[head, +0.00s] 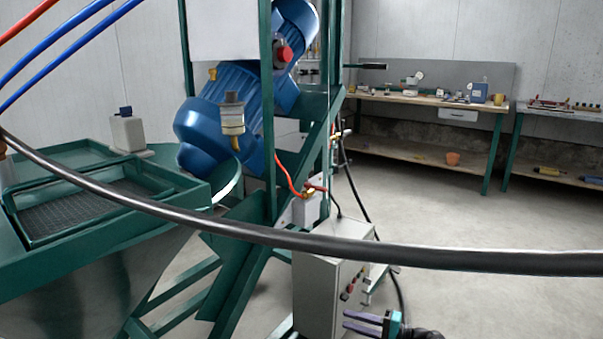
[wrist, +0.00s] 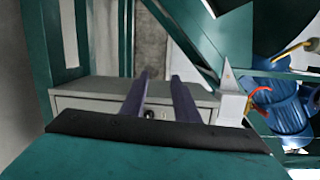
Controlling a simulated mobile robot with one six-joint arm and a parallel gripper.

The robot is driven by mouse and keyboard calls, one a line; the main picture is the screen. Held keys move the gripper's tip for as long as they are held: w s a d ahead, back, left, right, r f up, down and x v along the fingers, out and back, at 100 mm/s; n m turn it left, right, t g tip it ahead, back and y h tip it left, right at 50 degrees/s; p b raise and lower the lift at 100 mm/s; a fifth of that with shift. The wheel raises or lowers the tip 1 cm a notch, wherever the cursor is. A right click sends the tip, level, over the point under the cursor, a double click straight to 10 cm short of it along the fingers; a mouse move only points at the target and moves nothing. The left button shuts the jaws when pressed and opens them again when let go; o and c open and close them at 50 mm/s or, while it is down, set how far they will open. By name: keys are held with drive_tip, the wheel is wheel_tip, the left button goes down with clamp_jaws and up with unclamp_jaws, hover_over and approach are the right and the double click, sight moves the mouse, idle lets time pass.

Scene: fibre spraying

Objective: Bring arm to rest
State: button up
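My gripper (head: 346,320) shows at the bottom edge of the head view, its two dark purple fingers pointing left. In the wrist view, the fingers of my gripper (wrist: 160,77) extend forward with a clear gap between them and nothing held. In the head view the fingers overlap the lower right of the grey control box (head: 318,290). I cannot tell whether they touch it. The wrist view shows a grey box (wrist: 95,100) beyond the fingers. Most of my arm is out of view.
A green machine frame (head: 270,110) with a blue motor (head: 225,115) stands behind the control box. A green hopper (head: 100,270) is at left. A thick black hose (head: 400,254) crosses the head view. Workbenches (head: 430,98) line the back wall. Open floor (head: 490,270) lies to the right.

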drive_tip(key=s+a+f+n+g+h+p, duration=0.1)
drive_tip(key=s+a+g+p, duration=0.1)
drive_tip(key=s+a+p, duration=0.35)
drive_tip(key=s+a+f+g+p, duration=0.2)
drive_tip(key=s+a+g+p, duration=0.15)
drive_tip(key=s+a, duration=0.2)
drive_tip(key=s+a+f+n+g+h+p, duration=0.1)
drive_tip(key=s+a+g+h+p, duration=0.1)
drive_tip(key=s+p, duration=0.35)
drive_tip(key=s+a+f+n+g+h+p, duration=0.1)
drive_tip(key=s+a+f+g+h+p, duration=0.1)
drive_tip(key=s, duration=0.7)
drive_tip(key=s+d+f+n+g+h+p, duration=0.1)
drive_tip(key=s+d+n+g+h+p, duration=0.3)
drive_tip(key=s, duration=1)
drive_tip(key=s+d+f+h+p, duration=0.1)
drive_tip(key=s+d+h, duration=0.3)
drive_tip(key=d, duration=0.7)
drive_tip(key=h+p, duration=0.1)
drive_tip(key=h, duration=0.1)
drive_tip(key=shift+d+f+m+h, duration=0.15)
drive_tip(key=shift+d+m+h, duration=0.15)
drive_tip(key=shift+m, duration=0.1)
drive_tip(key=shift+s+a+t, duration=0.1)
drive_tip(key=shift+a+t, duration=0.05)
drive_tip(key=shift+t, duration=0.1)
